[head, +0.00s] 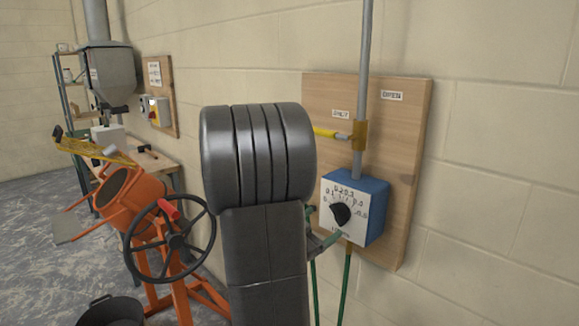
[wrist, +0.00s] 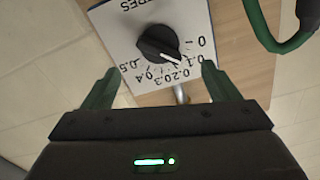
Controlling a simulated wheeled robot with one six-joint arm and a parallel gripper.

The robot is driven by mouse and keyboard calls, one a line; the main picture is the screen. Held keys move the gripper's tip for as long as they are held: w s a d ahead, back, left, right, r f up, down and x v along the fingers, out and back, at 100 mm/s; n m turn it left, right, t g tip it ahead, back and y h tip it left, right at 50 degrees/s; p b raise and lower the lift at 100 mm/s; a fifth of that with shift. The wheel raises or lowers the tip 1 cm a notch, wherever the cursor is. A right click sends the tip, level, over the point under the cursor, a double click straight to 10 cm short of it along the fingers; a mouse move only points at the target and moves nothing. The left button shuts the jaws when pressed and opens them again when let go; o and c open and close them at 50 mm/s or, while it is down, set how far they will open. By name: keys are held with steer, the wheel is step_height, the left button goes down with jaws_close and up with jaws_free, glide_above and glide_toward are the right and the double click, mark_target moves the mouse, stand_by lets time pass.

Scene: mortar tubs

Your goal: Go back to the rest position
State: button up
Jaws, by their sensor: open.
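My gripper (wrist: 160,68) is open and empty in the wrist view, its two green fingers on either side of a dial box's lower edge. The black knob (wrist: 157,45) on the white dial face is just beyond the fingertips, and its white mark points near 0.1. I cannot tell whether a finger touches the box. In the head view the blue dial box (head: 374,205) hangs on a wooden board, and my arm hides most of the gripper to its left.
A pipe (head: 364,70) runs down the board to the box. A yellow valve lever (head: 325,132) points left on it. An orange mixer (head: 125,200) with a black handwheel (head: 172,243) stands left, with a black bucket (head: 108,312) below.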

steer(key=v, duration=0.7)
steer(key=shift+r, duration=0.1)
steer(key=shift+y, duration=0.3)
